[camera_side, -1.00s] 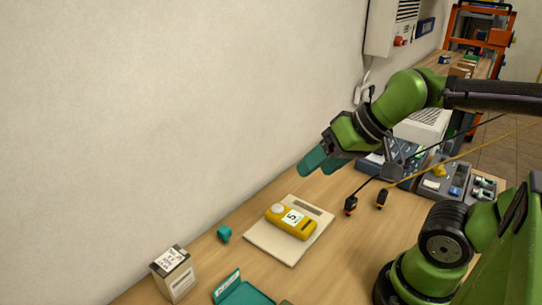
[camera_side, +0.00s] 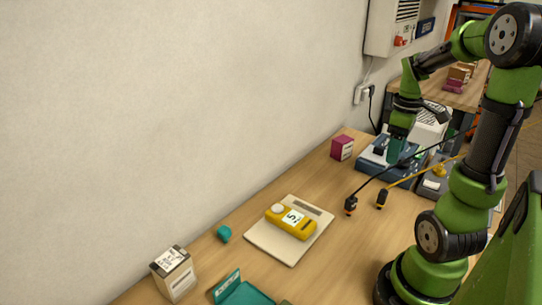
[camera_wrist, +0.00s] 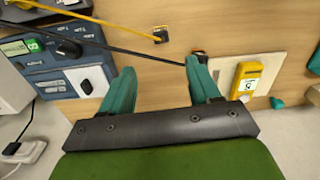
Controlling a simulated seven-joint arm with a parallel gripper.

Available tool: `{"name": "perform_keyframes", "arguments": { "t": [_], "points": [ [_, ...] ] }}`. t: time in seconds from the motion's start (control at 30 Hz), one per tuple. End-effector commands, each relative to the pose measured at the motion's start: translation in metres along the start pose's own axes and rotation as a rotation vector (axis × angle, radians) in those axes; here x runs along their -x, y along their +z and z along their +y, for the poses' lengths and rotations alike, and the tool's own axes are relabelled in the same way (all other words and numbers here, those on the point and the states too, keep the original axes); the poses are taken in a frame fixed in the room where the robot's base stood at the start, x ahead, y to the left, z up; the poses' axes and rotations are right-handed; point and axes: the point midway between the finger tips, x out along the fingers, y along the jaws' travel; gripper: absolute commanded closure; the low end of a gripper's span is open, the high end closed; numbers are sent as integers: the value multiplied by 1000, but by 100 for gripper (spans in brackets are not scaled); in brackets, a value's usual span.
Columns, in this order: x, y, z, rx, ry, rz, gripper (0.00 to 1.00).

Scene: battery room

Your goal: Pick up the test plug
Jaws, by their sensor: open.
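Two small plugs lie on the table; which one is the test plug I cannot tell. One, black with orange (camera_side: 351,206), ends the black cable. The other, black with yellow (camera_side: 382,199), ends the yellow cable. In the wrist view the yellow cable's plug (camera_wrist: 160,36) lies beyond the gap between my fingertips. The black cable's plug (camera_wrist: 201,56) is partly hidden behind the right finger. My gripper (camera_wrist: 161,68) is open with teal fingers and nothing between them. In the side view my gripper (camera_side: 393,153) is over the blue instrument, beyond both plugs.
A blue instrument (camera_side: 371,168) stands at the back, with a magenta box (camera_side: 342,148) beside it. A yellow meter (camera_side: 290,221) lies on a pale board (camera_side: 267,245). A teal piece (camera_side: 224,233) and a labelled box (camera_side: 174,274) stand further left. The cables cross the instruments.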

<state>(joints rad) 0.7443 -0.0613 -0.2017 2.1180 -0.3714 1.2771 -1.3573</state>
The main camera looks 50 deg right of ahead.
Motion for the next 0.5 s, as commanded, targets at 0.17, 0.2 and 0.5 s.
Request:
{"name": "perform_keyframes", "arguments": {
  "t": [0.17,0.2,0.5],
  "points": [
    [-33,1,-2,3,-7,-4,38],
    [-42,1,-2,3,-7,-4,38],
    [-100,0,-1,2,-5,-2,38]
  ]
}}
